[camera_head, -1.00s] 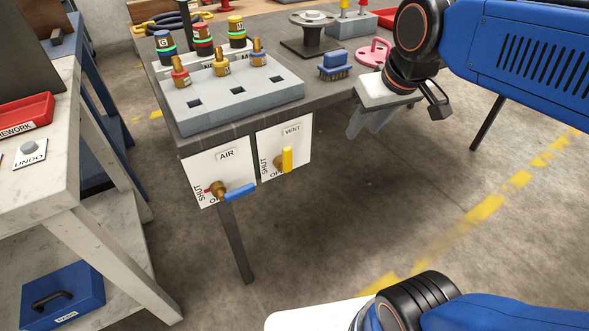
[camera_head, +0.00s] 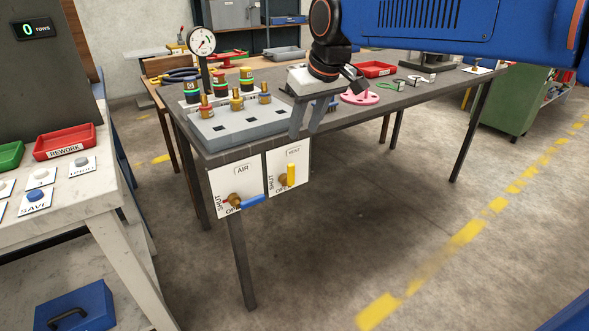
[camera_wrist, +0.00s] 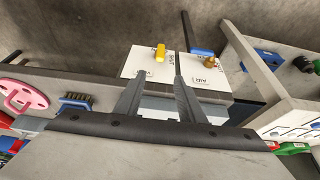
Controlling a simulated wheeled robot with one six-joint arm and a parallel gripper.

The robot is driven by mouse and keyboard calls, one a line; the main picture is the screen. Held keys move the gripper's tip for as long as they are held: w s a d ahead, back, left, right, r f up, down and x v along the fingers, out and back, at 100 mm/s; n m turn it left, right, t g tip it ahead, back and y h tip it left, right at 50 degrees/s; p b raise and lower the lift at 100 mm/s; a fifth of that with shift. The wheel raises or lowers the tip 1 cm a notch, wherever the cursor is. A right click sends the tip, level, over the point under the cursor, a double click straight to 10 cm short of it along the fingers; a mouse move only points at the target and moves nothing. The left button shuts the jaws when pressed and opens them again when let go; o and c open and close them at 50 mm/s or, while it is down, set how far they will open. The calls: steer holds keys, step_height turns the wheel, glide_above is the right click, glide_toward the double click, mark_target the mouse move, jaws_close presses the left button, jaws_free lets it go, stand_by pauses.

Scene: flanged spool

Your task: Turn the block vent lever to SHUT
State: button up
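The yellow vent lever (camera_head: 291,174) stands upright on a brass fitting on the white VENT panel (camera_head: 303,158), which hangs at the bench's front edge. SHUT is printed at the panel's left side. The lever also shows in the wrist view (camera_wrist: 160,51), on its panel (camera_wrist: 134,66). My gripper (camera_head: 306,133) is open and empty, with its fingers pointing down just above the VENT panel. In the wrist view my gripper (camera_wrist: 158,70) has a clear gap between its fingers, and the lever lies beyond the tips, apart from them.
The AIR panel (camera_head: 222,182) with its blue lever (camera_head: 254,201) is directly left of the VENT panel. A grey block (camera_head: 220,130) with brass fittings sits on the bench above. A pink flanged part (camera_head: 360,97) lies to the right. The floor before the panels is clear.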

mark_target(291, 164)
steer(key=x, duration=1.6)
steer(key=shift+f, duration=0.15)
steer(key=shift+c, duration=0.6)
jaws_close()
